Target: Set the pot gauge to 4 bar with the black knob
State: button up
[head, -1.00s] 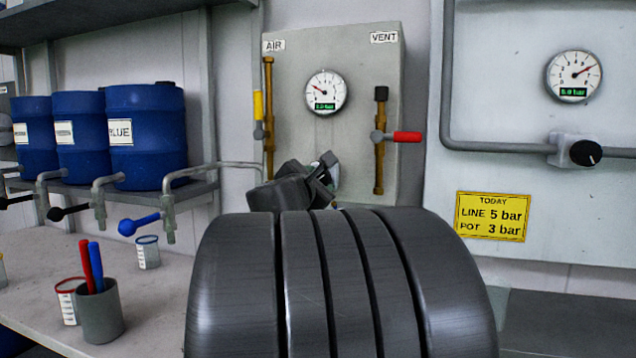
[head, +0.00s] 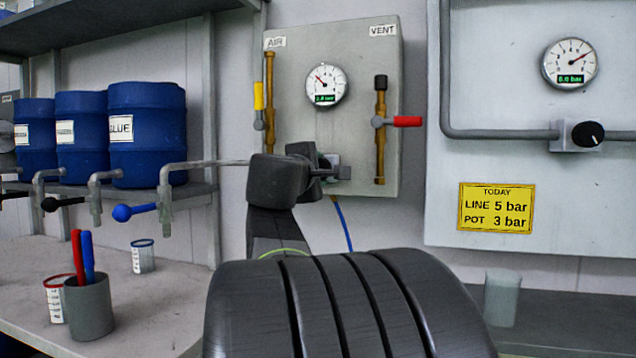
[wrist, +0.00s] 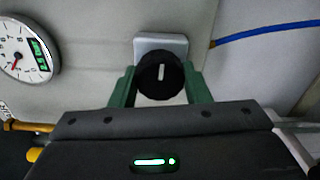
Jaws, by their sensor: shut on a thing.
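The black knob (wrist: 172,83) sits on a light square plate (wrist: 150,45) in the wrist view, its white mark pointing about straight up. My gripper (wrist: 160,76) is shut on it, a green finger at each side. In the head view the knob is hidden behind my wrist, below the panel gauge. That round white gauge (head: 327,86) hangs on the grey AIR/VENT panel (head: 352,135). Its red needle points up-left, and its small green readout looks like 2 bar, hard to read. It also shows at the left of the wrist view (wrist: 27,48).
A yellow sign (head: 495,208) reads LINE 5 bar, POT 3 bar. A second gauge (head: 569,63) and black knob (head: 588,133) are at right. The yellow AIR handle (head: 258,96) and red VENT handle (head: 407,121) flank the pot gauge. A blue hose (wrist: 265,33) runs near the knob.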

jog(key=shift+f+m+b, duration=0.15)
jog(key=shift+m+b, duration=0.25)
jog(key=shift+m, duration=0.2)
jog(key=o, duration=1)
jog(key=shift+s, duration=0.1)
